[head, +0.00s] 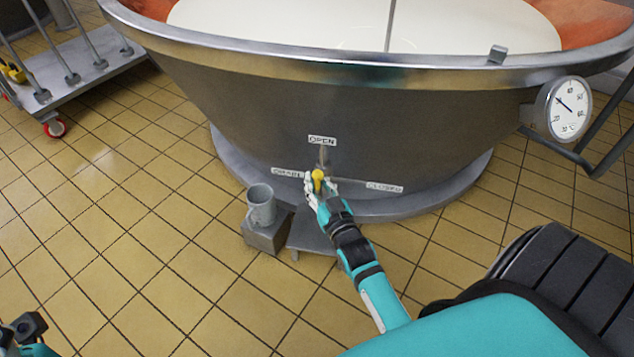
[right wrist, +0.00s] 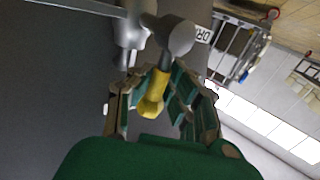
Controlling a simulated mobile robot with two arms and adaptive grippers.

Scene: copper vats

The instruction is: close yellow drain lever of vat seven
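The copper vat (head: 400,110), grey outside and filled with white liquid, stands in the middle of the head view. Low on its front is the yellow drain lever (head: 318,176), just below an "OPEN" label (head: 322,140). A "CLOSED" label (head: 384,186) is to its right. My right gripper (head: 316,188) is at the lever. In the right wrist view, the yellow handle (right wrist: 154,93) lies between the spread fingers (right wrist: 160,108), with gaps showing beside it. My left gripper (head: 24,330) is partly visible at the lower left corner; its fingers are unclear.
A grey mug (head: 262,205) stands on a small grey block (head: 266,236), close left of my right gripper. A dial gauge (head: 568,108) juts from the vat's right side. A metal cart (head: 75,72) is at upper left. The tiled floor at left is clear.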

